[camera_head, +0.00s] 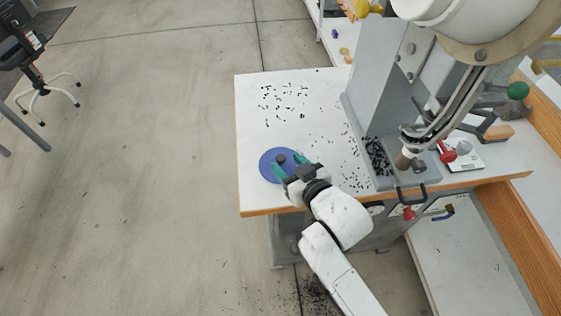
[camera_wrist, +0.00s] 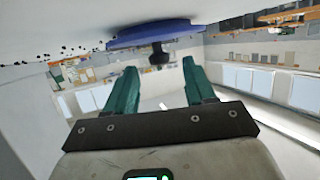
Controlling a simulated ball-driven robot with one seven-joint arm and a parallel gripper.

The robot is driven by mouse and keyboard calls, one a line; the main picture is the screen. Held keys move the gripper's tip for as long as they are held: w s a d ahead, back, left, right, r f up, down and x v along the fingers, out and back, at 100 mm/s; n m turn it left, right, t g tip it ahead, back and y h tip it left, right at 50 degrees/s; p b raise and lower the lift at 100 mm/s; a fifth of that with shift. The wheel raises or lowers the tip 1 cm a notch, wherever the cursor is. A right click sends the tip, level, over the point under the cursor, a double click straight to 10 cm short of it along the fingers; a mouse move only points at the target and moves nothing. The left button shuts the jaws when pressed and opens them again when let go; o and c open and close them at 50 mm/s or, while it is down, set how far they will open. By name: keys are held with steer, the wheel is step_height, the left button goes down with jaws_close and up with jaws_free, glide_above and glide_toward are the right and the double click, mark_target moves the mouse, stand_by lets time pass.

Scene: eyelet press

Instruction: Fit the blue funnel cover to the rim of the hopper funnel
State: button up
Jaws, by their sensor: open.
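The blue funnel cover (camera_head: 268,169) is a round disc with a dark knob (camera_head: 281,158) on top. It lies on the white table near its front left corner. In the wrist view the cover (camera_wrist: 150,36) shows edge-on, its dark knob (camera_wrist: 159,55) pointing out between my fingertips. My gripper (camera_head: 291,165) is open, its two green fingers on either side of the knob. In the wrist view my gripper (camera_wrist: 160,75) shows a gap around the knob. The hopper funnel is the white bowl (camera_head: 433,10) at the top of the grey press; its rim is cut off.
The grey press (camera_head: 375,90) stands right of the cover. Small black eyelets (camera_head: 285,97) are scattered over the white table (camera_head: 250,110). A red-handled tool and white scale (camera_head: 463,155) sit on the right. Open floor (camera_head: 130,170) lies to the left.

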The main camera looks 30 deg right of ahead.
mark_target(281, 162)
steer(key=shift+x, duration=1.5)
jaws_close()
